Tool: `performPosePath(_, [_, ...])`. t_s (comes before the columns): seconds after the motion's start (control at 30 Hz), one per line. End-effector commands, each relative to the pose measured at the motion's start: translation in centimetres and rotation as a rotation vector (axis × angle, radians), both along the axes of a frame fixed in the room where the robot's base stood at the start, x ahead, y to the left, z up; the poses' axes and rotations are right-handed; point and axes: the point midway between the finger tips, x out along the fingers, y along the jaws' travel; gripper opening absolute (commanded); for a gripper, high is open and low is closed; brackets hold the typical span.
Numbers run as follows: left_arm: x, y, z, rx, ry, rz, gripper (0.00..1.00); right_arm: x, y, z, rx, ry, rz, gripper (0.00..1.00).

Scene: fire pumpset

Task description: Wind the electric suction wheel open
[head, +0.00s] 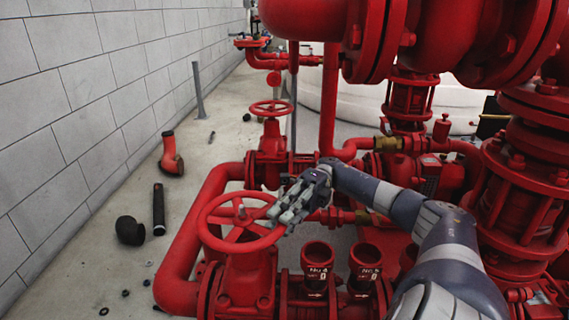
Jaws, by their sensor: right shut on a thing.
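A red spoked handwheel (202,222) with a grey stem end at its hub lies nearly flat on top of a red valve body in the front of the head view. My right gripper (279,215) reaches in from the right and is shut on the right side of the wheel's rim. Its fingers hide that part of the rim. A second, smaller red handwheel (271,107) stands on a valve farther back, apart from my gripper. I see no label naming either wheel. My left gripper is not in view.
Two red open cups (317,262) marked with numbers stand right of the front valve. Thick red pipes and flanges (520,165) crowd the right side. A black pipe (158,208), a black elbow (130,231) and a red elbow (171,155) lie on the floor by the grey block wall.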

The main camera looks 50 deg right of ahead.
Motion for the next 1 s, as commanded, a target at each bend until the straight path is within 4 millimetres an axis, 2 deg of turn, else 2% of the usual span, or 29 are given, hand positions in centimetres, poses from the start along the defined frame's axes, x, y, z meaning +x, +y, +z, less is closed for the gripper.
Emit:
performPosePath(0.03, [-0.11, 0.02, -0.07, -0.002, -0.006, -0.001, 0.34, 0.2, -0.1, 0.47, 0.008, -0.011, -0.006, 0.0])
performPosePath(0.6, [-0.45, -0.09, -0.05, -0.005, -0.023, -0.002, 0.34, 0.17, -0.14, 0.5, 0.007, -0.008, 0.001, 0.0])
performPosePath(0.63, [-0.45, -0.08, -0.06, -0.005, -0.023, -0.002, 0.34, 0.17, -0.14, 0.5, 0.007, -0.008, 0.001, 0.17])
performPosePath(0.7, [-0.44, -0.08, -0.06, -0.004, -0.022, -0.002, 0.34, 0.15, -0.13, 0.47, 0.006, -0.007, 0.002, 0.32])
performPosePath(1.0, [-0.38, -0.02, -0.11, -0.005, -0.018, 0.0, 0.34, 0.06, -0.07, 0.22, 0.004, -0.003, 0.006, 0.34])
